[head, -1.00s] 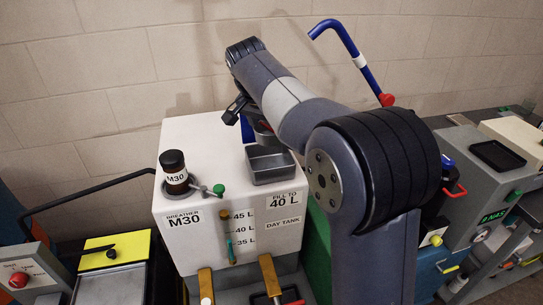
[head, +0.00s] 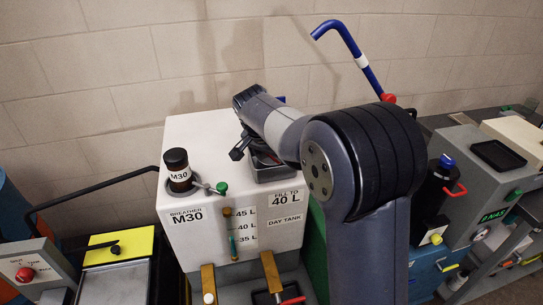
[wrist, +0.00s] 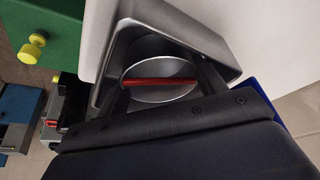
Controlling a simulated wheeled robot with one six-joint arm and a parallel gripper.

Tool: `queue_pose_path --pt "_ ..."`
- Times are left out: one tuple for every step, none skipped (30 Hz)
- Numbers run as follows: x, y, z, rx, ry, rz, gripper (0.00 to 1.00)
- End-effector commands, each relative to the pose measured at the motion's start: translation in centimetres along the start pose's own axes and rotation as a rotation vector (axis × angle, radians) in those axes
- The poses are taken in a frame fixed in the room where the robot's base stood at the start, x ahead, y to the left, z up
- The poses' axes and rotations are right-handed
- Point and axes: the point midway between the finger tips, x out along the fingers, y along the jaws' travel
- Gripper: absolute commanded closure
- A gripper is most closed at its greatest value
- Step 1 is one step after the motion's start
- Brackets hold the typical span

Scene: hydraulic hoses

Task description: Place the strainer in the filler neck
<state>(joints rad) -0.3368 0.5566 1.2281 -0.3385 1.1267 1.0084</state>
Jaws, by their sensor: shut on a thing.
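The strainer (wrist: 150,93) is a round metal cup with a red bar across its top. My gripper (wrist: 162,78) is shut on it, with one dark finger at each side of the cup in the wrist view. The filler neck (wrist: 210,32) is a square grey metal box on top of the white tank, and its walls surround the strainer in that view. In the head view the neck (head: 276,174) is partly covered by my gripper (head: 256,157). I cannot tell whether the strainer touches the bottom of the neck.
The white day tank (head: 202,135) carries a dark M30 breather (head: 177,165) left of the neck, with a green-knobbed lever (head: 221,187) between them. A blue hooked pipe (head: 352,50) rises behind my arm. A grey cabinet with a black tray (head: 497,155) stands right.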

Motion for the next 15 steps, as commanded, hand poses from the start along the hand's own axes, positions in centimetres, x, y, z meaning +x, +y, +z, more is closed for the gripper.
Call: queue_pose_path --pt "0.3 0.0 0.13 0.0 0.0 0.0 0.6" --pt "0.21 0.0 0.09 0.0 0.0 0.0 0.32" --pt "0.17 0.0 0.07 0.0 0.0 0.0 0.29" --pt "0.17 0.01 0.07 0.0 0.0 0.0 0.27" --pt "0.17 0.0 0.07 0.0 0.0 0.0 0.24" --pt "0.17 0.01 0.08 0.0 0.0 0.0 0.24" --pt "0.16 0.01 0.07 0.0 0.0 0.0 0.24" --pt "0.16 0.01 0.07 0.0 0.0 0.0 0.24" --pt "0.16 0.01 0.07 0.0 0.0 0.0 0.24" --pt "0.16 0.01 0.07 0.0 0.0 0.0 0.24" --pt "0.14 0.01 0.07 0.0 0.0 0.0 0.24" --pt "0.07 0.01 0.04 0.0 0.0 0.0 0.24" --pt "-0.02 0.0 0.0 0.0 0.0 0.0 0.24" --pt "-0.17 0.0 -0.07 0.0 0.0 0.0 0.24" --pt "-0.4 -0.02 -0.1 0.0 0.0 -0.001 0.24"
